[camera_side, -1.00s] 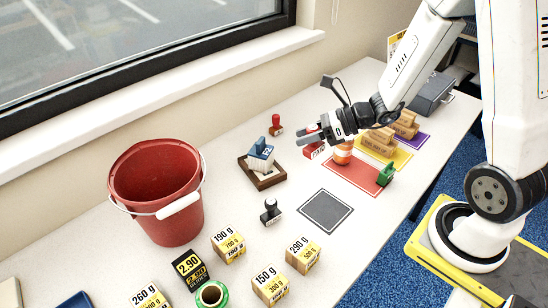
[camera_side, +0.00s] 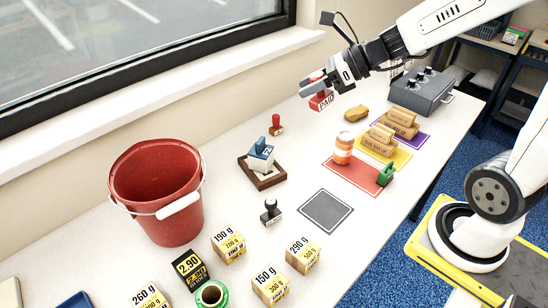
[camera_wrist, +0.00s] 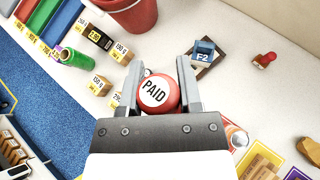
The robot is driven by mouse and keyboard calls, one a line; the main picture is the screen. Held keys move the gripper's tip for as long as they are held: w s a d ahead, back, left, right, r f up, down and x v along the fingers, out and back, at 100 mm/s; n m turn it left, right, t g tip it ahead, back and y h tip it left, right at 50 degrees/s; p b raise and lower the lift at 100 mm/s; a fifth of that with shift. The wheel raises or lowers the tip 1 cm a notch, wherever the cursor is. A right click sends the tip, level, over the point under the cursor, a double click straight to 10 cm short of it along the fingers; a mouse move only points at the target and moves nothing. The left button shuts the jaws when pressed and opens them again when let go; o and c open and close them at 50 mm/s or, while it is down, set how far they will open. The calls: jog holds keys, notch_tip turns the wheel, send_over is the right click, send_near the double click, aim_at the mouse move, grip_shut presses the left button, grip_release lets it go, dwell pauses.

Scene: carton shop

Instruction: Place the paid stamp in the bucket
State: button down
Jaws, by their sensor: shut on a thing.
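The paid stamp (camera_side: 321,101) is red with a white PAID label. My gripper (camera_side: 311,86) is shut on it and holds it in the air above the far part of the table. In the wrist view the stamp (camera_wrist: 158,93) sits between the two fingers (camera_wrist: 160,90), its PAID face towards the camera. The red bucket (camera_side: 157,190) stands upright on the table at the left, its white-gripped handle hanging down at the front. Its open top shows no contents. A part of the bucket (camera_wrist: 133,14) shows at the top of the wrist view.
Between gripper and bucket stand a red-handled stamp (camera_side: 276,124) and a blue F2 stamp (camera_side: 261,156) on a wooden tray (camera_side: 271,182). The window sill (camera_side: 150,106) runs behind the bucket.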

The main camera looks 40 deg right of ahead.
jog(key=shift+r, duration=0.75)
jog(key=shift+w+a+r, duration=0.1)
jog(key=shift+r, duration=0.05)
jog(key=w+a+n+g, duration=0.2)
jog(key=w+a+n, duration=0.3)
jog(key=a+n, duration=0.4)
jog(key=w+a+n+g, duration=0.2)
jog(key=w+a+n, duration=0.3)
jog(key=a+n, duration=0.45)
jog(key=w+a+n+g, duration=0.1)
jog(key=w+a+n, duration=0.3)
jog(key=a+n, duration=0.5)
jog(key=shift+w+a+f+m, duration=0.1)
jog(key=shift+a+f+m, duration=0.3)
jog(key=shift+f, duration=0.45)
jog(key=shift+w+a+f+m, duration=0.1)
jog(key=shift+a+f+m, duration=0.25)
jog(key=shift+f, duration=0.5)
jog(key=shift+a+f+m, duration=0.35)
jog(key=shift+f+m, duration=0.05)
jog(key=shift+f, duration=0.45)
jog(key=shift+f, duration=0.15)
notch_tip(320, 180, down, 11)
